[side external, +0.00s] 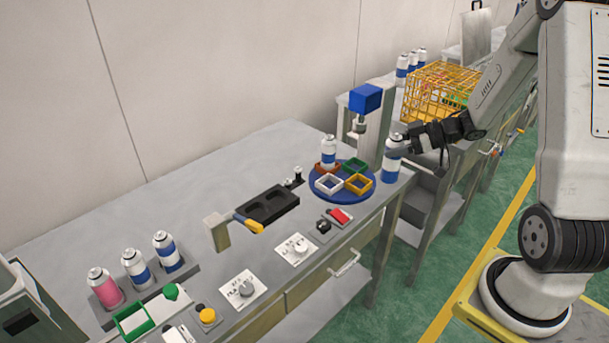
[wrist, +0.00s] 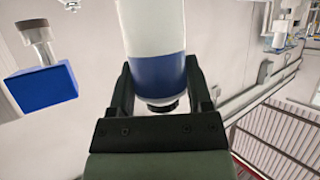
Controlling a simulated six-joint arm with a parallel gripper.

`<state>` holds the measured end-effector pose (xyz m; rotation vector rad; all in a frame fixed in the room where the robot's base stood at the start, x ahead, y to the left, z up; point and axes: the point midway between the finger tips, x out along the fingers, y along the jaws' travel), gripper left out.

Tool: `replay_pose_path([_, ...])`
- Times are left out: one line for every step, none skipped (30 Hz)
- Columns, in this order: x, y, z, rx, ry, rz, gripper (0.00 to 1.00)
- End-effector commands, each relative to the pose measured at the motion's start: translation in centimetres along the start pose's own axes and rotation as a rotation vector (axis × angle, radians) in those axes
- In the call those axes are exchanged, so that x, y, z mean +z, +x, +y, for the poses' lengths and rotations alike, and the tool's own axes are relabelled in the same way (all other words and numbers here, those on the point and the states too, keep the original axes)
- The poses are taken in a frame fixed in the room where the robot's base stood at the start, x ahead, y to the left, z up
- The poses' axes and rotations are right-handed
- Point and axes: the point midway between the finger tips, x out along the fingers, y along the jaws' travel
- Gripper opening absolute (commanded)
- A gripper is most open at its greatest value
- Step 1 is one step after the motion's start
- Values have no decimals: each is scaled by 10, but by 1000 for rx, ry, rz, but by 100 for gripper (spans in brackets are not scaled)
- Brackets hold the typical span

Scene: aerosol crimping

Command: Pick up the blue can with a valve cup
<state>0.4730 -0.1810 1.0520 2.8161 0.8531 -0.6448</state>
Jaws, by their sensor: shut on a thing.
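My gripper (side external: 408,145) is shut on a white and blue can (side external: 392,160), held beside the right edge of the near workbench, to the right of the blue turntable. In the wrist view the can (wrist: 152,28) sits between the two black fingers of my gripper (wrist: 160,82), its blue band toward them. A dark part shows at the can's end near the palm; I cannot tell whether it is a valve cup. The can's other end is cut off by the frame's top.
A blue turntable (side external: 318,190) with coloured square nests carries another can (side external: 328,151). The blue press head (side external: 366,97) stands close to the held can. One pink can (side external: 105,289) and two blue-white cans stand front left. A yellow wire basket (side external: 440,90) is behind.

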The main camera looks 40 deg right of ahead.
Motion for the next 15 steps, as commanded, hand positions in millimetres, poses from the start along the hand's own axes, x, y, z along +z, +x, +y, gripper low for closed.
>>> replay_pose_path([-1,-4,-3,1,-1,1,0])
replay_pose_path([-2,-5,-5,2,-1,1,0])
replay_pose_path([-2,-7,-7,1,-1,1,0])
replay_pose_path([-2,-8,-9,1,-1,1,0])
replay_pose_path([-2,-9,-10,0,-1,1,0])
replay_pose_path([-2,-10,-11,0,-1,1,0])
replay_pose_path([-2,-11,-12,0,-1,1,0])
replay_pose_path([-3,-12,-12,0,-2,1,0])
replay_pose_path([-3,-12,-13,0,-2,1,0])
replay_pose_path([-3,-12,-14,0,-2,1,0])
replay_pose_path([-3,-12,-14,0,-2,1,0])
replay_pose_path([-3,-12,-14,0,-2,1,0])
replay_pose_path([-3,-12,-14,0,-2,1,0])
replay_pose_path([-3,-12,-14,0,-2,1,0])
replay_pose_path([-3,-12,-14,0,-2,1,0])
